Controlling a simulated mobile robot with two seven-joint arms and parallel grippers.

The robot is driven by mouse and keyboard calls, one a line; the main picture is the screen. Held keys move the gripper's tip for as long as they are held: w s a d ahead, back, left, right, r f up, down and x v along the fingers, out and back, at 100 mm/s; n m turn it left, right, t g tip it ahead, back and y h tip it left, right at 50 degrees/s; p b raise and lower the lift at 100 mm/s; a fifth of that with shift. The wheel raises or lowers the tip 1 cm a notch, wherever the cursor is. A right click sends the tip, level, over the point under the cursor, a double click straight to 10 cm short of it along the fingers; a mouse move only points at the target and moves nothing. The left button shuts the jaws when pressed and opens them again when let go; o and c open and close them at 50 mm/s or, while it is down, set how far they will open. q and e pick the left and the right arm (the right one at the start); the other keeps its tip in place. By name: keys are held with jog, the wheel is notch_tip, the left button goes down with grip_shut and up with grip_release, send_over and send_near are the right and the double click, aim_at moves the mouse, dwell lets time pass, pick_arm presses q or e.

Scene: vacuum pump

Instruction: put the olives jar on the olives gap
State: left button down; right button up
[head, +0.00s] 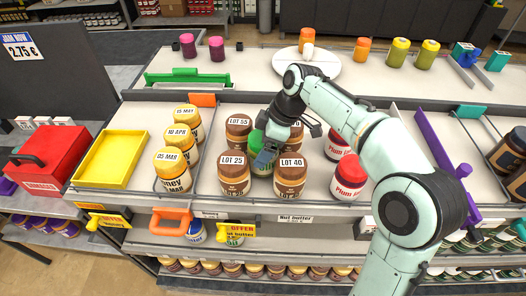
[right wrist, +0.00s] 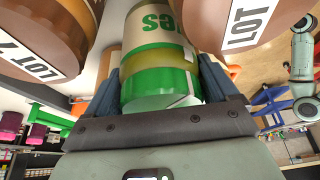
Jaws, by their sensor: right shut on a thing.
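The olives jar (head: 258,168) has a green lid and sits among brown-lidded nut butter jars in the middle of the shelf. In the right wrist view the olives jar (right wrist: 160,65) shows its green lid and part of an upside-down label between the fingers. My right gripper (head: 268,152) reaches down from above and is shut on the olives jar at its lid. The head view does not show clearly whether the jar touches the shelf. I cannot make out a gap marked for olives. My left gripper is not in view.
Brown-lidded jars (head: 234,172) (head: 291,174) stand close around the olives jar. Red-lidded Plum jars (head: 349,178) are to the right, honey jars (head: 172,168) to the left. A yellow tray (head: 110,158) and a red box (head: 45,160) are farther left. Green-yellow jars (head: 398,52) stand at the back.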

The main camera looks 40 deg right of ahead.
jog(key=shift+f, duration=0.95)
jog(key=shift+f, duration=0.1)
jog(key=o, duration=1.2)
